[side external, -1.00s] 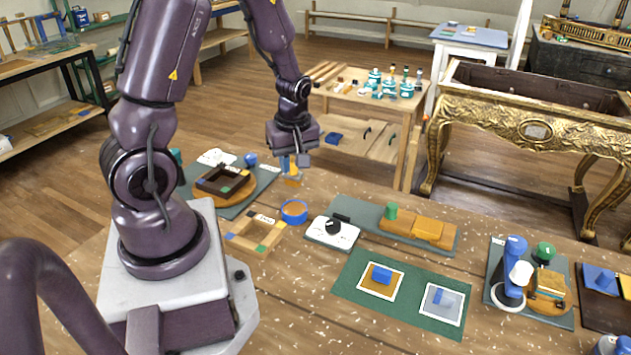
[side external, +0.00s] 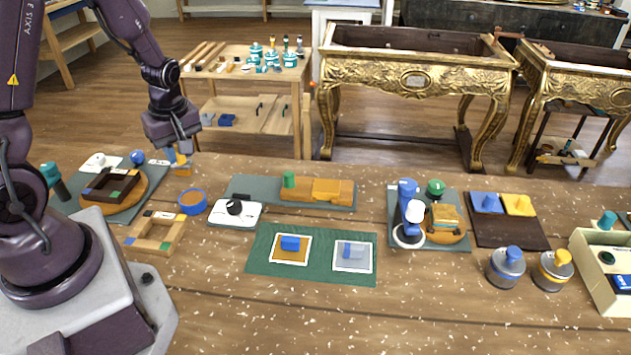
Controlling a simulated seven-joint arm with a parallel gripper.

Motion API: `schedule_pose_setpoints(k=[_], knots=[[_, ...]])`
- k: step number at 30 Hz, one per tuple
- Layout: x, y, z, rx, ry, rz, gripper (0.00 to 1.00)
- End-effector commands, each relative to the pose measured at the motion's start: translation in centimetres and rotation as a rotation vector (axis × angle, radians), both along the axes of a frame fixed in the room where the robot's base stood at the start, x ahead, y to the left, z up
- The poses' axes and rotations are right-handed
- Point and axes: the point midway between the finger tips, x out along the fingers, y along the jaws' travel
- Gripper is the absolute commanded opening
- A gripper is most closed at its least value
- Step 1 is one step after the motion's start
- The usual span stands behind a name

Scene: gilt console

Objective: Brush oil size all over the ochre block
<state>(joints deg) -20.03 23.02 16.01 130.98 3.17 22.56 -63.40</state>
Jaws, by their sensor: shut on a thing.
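My gripper (side external: 180,149) points down above the back edge of the table, behind the blue round dish (side external: 192,207), which has an amber-brown inside. It is shut on a small tool with blue and yellow-orange parts (side external: 182,168), probably a brush; its tip looks clear of the dish. I cannot tell for sure which thing is the ochre block. An ochre piece (side external: 332,190) lies on a grey mat behind the green mat. An ochre square with a blue block (side external: 290,243) on it lies on the green mat (side external: 262,240).
A wooden frame (side external: 155,233) and a round board with a dark frame (side external: 110,184) are at left. A white pad with a black knob (side external: 235,210) stands by the dish. A blue-and-white device (side external: 408,215) and several lidded pots are at right. The front table is clear.

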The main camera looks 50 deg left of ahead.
Motion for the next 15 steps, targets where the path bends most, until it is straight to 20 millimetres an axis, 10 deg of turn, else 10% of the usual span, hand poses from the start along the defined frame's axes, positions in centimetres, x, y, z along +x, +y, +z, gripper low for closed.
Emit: schedule_pose_setpoints(k=[9, 15], knots=[[0.8, -1.1, -0.6, -0.005, 0.014, -0.044, 0.05], [7.3, -2.9, -0.6, 0.012, -0.012, -0.205, 0.05]])
